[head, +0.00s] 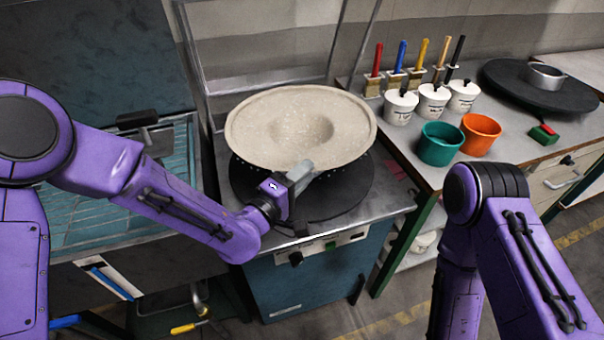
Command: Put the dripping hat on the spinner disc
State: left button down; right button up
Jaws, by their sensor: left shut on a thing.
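The hat (253,127) is pale, speckled beige with a wide oval brim and a hollow in its middle. It is over the black spinner disc (345,196), which sits on top of a teal machine. The hat covers the back part of the disc. I cannot tell whether the hat touches the disc. My left gripper (302,170) is shut on the near edge of the hat's brim. My right arm comes in at the lower right, but its gripper is out of view.
A clear raised lid (265,50) stands behind the disc. The right bench holds white pots (400,106), brushes, a teal cup (440,144), an orange cup (480,134) and another black disc (510,88) with a metal ring. A tiled basin (85,215) is at left.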

pick_arm(q)
jog(key=shift+f+b, duration=0.35)
dwell(0.4)
jog(key=c, duration=0.8)
grip_release()
jog(key=shift+c, duration=0.2)
jog(key=b+v, duration=0.2)
jog(key=v, duration=0.8)
jog(key=shift+s+a, duration=0.2)
jog(key=shift+s, duration=0.05)
